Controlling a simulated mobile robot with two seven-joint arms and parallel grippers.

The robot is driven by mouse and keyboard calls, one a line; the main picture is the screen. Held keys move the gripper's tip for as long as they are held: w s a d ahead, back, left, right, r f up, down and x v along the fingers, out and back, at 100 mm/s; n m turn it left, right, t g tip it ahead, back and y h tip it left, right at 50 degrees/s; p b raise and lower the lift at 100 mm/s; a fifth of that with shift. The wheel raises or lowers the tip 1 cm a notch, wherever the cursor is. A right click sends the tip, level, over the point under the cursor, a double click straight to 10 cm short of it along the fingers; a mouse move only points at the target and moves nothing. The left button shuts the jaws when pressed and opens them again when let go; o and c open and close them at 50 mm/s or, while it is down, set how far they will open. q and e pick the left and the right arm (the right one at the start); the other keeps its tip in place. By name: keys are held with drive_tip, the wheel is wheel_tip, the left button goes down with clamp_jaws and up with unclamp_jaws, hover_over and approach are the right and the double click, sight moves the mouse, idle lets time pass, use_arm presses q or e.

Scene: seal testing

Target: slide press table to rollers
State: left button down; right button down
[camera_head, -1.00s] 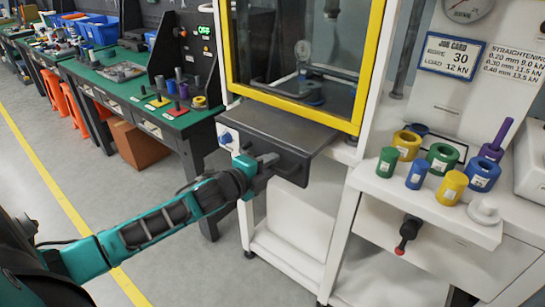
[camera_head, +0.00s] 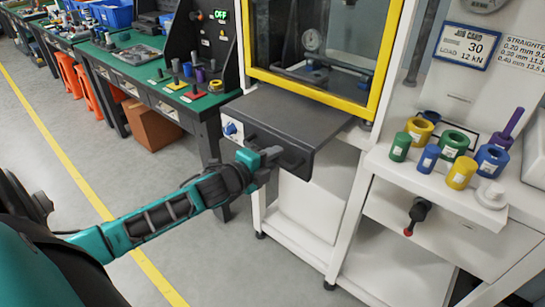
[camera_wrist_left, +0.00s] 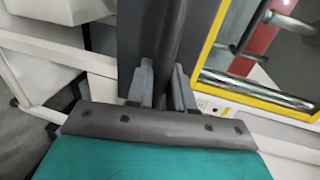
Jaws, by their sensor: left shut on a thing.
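The press table (camera_head: 290,117) is a dark grey slab sticking out in front of the yellow-framed press in the head view. A dark handle (camera_head: 291,160) is on its front face. My left gripper (camera_head: 272,156) is shut on this handle, with the teal arm reaching in from the left. In the left wrist view the two grey fingers (camera_wrist_left: 163,80) stand on either side of a dark bar (camera_wrist_left: 172,35). Metal cylinders (camera_wrist_left: 285,22) show inside the yellow frame there; I cannot tell whether they are the rollers. My right gripper is not in view.
The yellow frame (camera_head: 312,92) of the press stands behind the table. A white shelf (camera_head: 435,184) at the right holds several coloured rings and cylinders, with a black, red-tipped knob (camera_head: 417,215) below. A green workbench (camera_head: 140,70) is at the left. The grey floor in front is clear.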

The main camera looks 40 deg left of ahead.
use_arm(q)
drive_tip(key=c, duration=1.1)
unclamp_jaws()
drive_tip(key=shift+c, duration=0.2)
drive_tip(key=shift+s, duration=0.1)
drive_tip(key=v, duration=1.2)
drive_tip(key=shift+s+p, duration=0.35)
drive_tip(key=shift+p, duration=0.05)
drive_tip(key=shift+a, duration=0.1)
drive_tip(key=s+d+f+n+g, duration=0.2)
drive_tip(key=s+d+f+n, duration=0.1)
drive_tip(key=d+f+n, duration=0.4)
drive_tip(key=s+d+f+n+g+h, duration=0.1)
drive_tip(key=s+d+f+n, duration=0.3)
drive_tip(key=d+f+n, duration=0.4)
drive_tip(key=shift+d+f+g, duration=0.4)
drive_tip(key=shift+f+g, duration=0.15)
drive_tip(key=shift+g, duration=0.25)
